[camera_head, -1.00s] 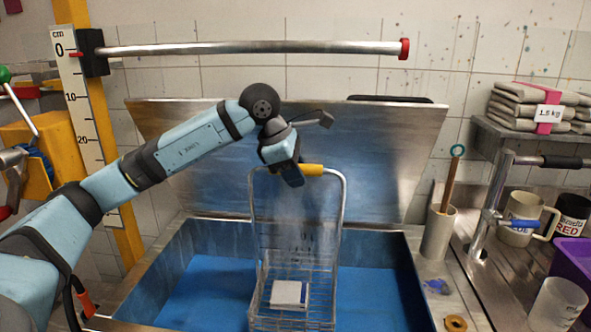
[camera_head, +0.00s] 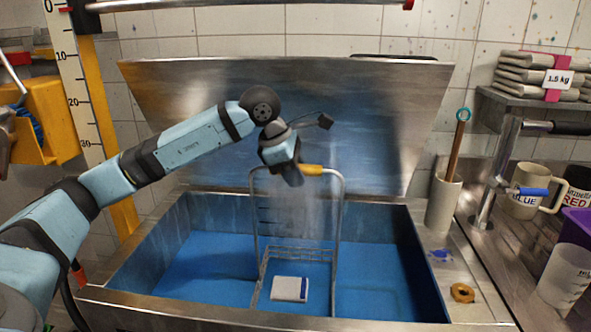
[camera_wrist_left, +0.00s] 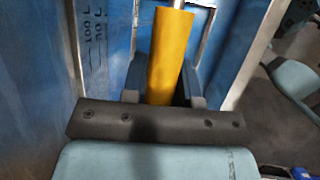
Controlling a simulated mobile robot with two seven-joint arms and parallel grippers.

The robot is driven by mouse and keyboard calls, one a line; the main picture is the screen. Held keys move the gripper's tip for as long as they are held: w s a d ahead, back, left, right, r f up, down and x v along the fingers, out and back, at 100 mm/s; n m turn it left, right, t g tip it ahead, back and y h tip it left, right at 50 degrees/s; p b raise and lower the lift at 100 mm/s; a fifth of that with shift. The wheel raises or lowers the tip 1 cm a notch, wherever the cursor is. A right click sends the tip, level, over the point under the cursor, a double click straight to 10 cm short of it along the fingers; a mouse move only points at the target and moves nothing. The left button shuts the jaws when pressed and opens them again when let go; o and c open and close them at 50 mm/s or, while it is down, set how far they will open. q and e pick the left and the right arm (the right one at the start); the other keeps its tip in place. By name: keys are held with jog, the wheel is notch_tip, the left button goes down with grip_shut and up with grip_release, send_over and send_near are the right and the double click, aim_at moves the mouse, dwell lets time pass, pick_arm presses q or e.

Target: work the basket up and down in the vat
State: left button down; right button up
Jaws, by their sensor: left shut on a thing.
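The wire basket (camera_head: 340,225) hangs upright in the metal vat (camera_head: 125,300), its tall handle frame rising above the rim. Its lower mesh is sunk in the blue liquid (camera_head: 205,268), and little of it shows. A white block (camera_head: 290,289) shows within the basket. My left gripper (camera_head: 292,174) is shut on the yellow grip (camera_head: 313,169) at the top of the handle. In the left wrist view the yellow grip (camera_wrist_left: 170,50) runs between the fingers (camera_wrist_left: 163,82). Volume marks show on the vat wall there. My right gripper is out of view.
The raised metal lid (camera_head: 390,120) stands behind the vat. A beaker with a stick (camera_head: 443,200), a brass ring (camera_head: 462,292), a tap (camera_head: 500,185) and mugs (camera_head: 527,203) are at the right. A yellow post with a scale (camera_head: 75,100) is at the left.

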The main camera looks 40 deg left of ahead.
pick_arm(q)
notch_tip(320, 180, down, 12)
jog(key=b, duration=0.8)
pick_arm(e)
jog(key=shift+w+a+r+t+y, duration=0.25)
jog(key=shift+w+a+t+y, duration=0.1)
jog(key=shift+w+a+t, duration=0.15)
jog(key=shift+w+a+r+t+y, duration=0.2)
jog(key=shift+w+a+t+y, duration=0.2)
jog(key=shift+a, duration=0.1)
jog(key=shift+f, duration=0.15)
